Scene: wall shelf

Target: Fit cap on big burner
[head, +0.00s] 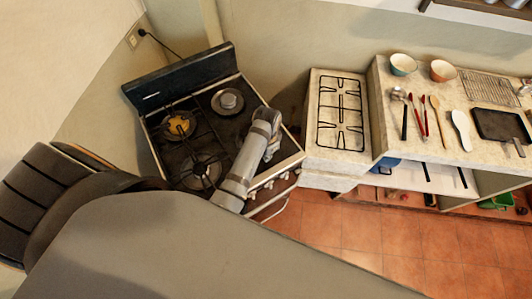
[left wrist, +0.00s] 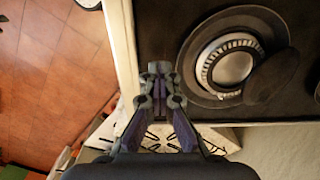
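The big burner (head: 228,102) is a round silver burner on the far right of the stove top, with no grate over it. In the left wrist view the burner (left wrist: 228,66) shows a slotted silver ring inside a wide dark ring. A dark rounded shape (left wrist: 270,77) overlaps its right side; I cannot tell whether it is the cap or a shadow. My left gripper (head: 270,151) is over the stove's right side, and in the left wrist view the gripper (left wrist: 160,72) has its fingertips together beside the burner, nothing visible between them. My right gripper is not in view.
The stove (head: 222,132) has a tall dark back panel (head: 182,77). Black grates cover its left burners, one with a yellow centre (head: 179,125). A counter with a black grate (head: 341,112) stands to the right, then a worktop with bowls, utensils and a dark pan (head: 500,126).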

